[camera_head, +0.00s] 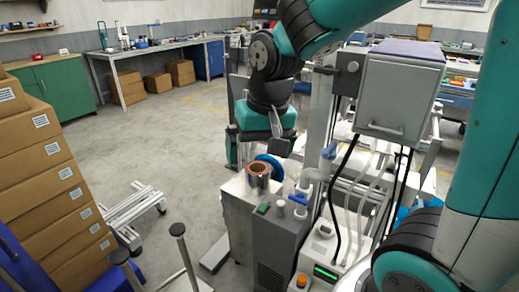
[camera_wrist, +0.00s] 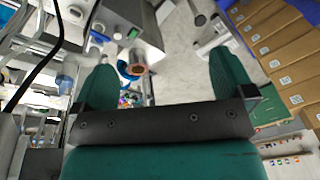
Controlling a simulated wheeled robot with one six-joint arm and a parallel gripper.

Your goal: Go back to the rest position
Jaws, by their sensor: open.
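My gripper (camera_head: 281,146) hangs from the teal arm in the head view, above the grey machine. In the wrist view its two green fingers stand wide apart with nothing held between them (camera_wrist: 160,82). A blue disc (camera_head: 272,165) shows behind the reel. The wrist view also shows the reel (camera_wrist: 137,69) beyond the fingers; its lower part is hidden there.
The grey machine with a box-like head (camera_head: 400,95), hoses and valves stands close on the right. Stacked cardboard boxes (camera_head: 45,180) and a low white metal frame (camera_head: 135,208) are on the left. A workbench (camera_head: 150,48) is at the back. Open floor lies between.

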